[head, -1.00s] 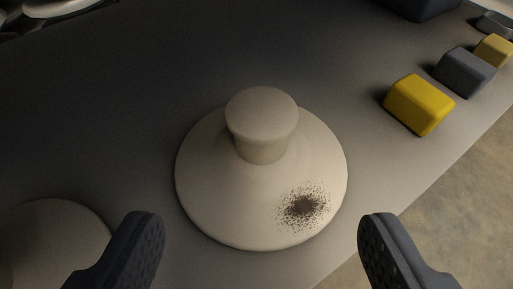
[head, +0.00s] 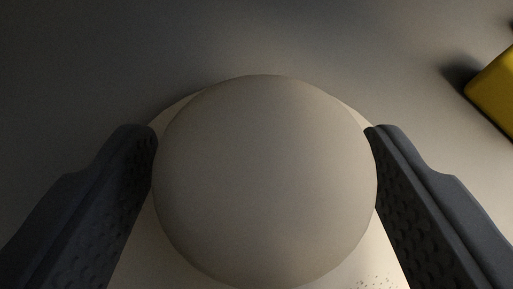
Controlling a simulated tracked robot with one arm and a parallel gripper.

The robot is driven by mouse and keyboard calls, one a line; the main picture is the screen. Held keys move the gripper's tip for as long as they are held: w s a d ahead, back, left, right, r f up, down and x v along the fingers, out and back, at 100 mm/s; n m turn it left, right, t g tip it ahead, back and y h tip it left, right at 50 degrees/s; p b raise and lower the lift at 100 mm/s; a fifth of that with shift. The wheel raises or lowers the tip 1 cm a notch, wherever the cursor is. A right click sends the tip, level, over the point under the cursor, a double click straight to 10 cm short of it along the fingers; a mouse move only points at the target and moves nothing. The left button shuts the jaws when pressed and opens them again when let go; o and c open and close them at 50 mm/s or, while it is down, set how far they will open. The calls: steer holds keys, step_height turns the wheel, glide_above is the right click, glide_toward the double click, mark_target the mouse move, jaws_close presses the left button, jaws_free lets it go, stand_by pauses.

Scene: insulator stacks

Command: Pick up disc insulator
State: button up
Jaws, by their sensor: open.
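The disc insulator (head: 265,180) is pale cream and fills the middle of the head view, seen from above. Its round top knob hides most of the wide disc below. A bit of dark speckling on the disc shows at the bottom edge. My gripper (head: 263,140) is open, with one dark finger on each side of the knob. The fingertips look very close to the knob's sides; whether they touch it I cannot tell.
The insulator stands on a grey surface (head: 250,40), clear behind it and to the left. A yellow block (head: 495,92) sits at the right edge of the view.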

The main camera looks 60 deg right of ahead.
steer(key=shift+w+d+f, duration=0.2)
steer(key=shift+d, duration=0.15)
jaws_close()
steer(key=shift+r, duration=0.1)
